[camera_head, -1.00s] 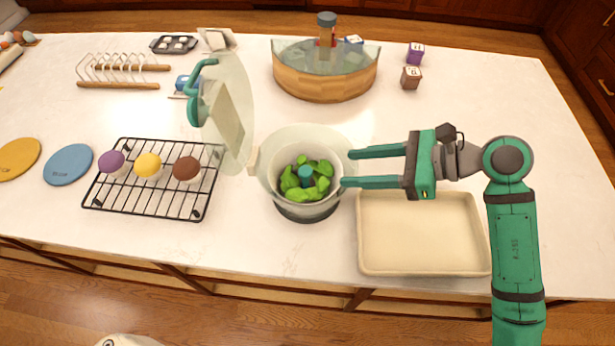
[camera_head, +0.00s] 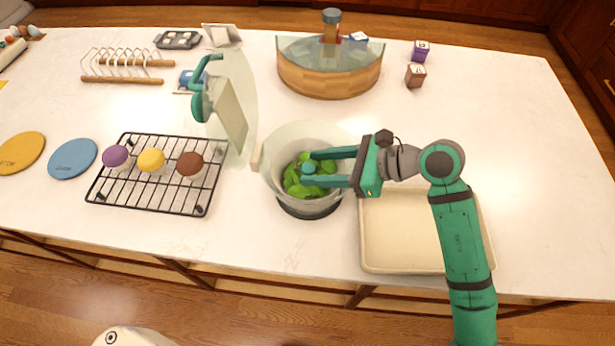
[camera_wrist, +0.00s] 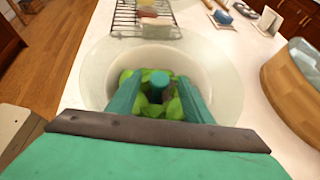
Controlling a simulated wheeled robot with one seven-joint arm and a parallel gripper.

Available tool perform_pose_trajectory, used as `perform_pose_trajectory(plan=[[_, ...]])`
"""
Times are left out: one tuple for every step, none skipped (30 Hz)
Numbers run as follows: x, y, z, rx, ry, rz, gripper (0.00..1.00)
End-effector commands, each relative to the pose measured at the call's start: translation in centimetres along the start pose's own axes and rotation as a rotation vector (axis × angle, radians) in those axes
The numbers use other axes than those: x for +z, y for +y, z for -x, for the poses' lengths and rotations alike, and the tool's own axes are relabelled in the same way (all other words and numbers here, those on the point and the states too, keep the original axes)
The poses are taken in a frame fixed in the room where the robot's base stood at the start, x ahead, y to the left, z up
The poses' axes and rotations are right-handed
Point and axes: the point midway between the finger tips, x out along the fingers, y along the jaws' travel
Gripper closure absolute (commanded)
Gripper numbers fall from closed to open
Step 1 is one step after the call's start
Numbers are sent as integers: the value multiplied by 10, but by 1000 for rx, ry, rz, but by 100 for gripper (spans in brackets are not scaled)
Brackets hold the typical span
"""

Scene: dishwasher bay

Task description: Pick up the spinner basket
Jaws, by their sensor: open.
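The spinner basket (camera_head: 287,171) is a pale bowl of green leaves (camera_head: 293,190) inside the clear spinner bowl (camera_head: 333,133). It also shows in the wrist view (camera_wrist: 196,66). A teal post (camera_wrist: 156,88) stands up in its middle among the leaves. My gripper (camera_head: 309,162) is open and reaches in over the basket from the right. In the wrist view my two fingers (camera_wrist: 156,93) lie on either side of the post with gaps showing. I cannot tell whether either finger touches it. The spinner's lid (camera_head: 229,110) with a teal handle stands tilted open behind the bowl.
A beige tray (camera_head: 402,262) lies right of the bowl, under my arm. A wooden half-round basin (camera_head: 328,82) and two small boxes (camera_head: 416,75) stand behind. The counter's right side is clear.

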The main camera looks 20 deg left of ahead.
Motion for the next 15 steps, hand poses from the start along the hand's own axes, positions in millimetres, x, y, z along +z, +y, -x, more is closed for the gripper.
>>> perform_pose_trajectory(plan=[[0, 0, 0, 0, 0, 0, 54], [0, 0, 0, 0, 0, 0, 54], [0, 0, 1, -1, 0, -1, 61], [0, 0, 1, -1, 0, -1, 68], [0, 0, 1, -1, 0, -1, 75], [0, 0, 1, -1, 0, 0, 85], [0, 0, 0, 0, 0, 0, 92], [0, 0, 0, 0, 0, 0, 99], [0, 0, 0, 1, 0, 1, 100], [1, 0, 0, 1, -1, 1, 100], [1, 0, 0, 2, -1, 1, 100], [1, 0, -1, 3, -1, 2, 100], [1, 0, -1, 3, -1, 2, 100], [1, 0, -1, 3, -1, 2, 100], [1, 0, -1, 3, -1, 2, 100]])
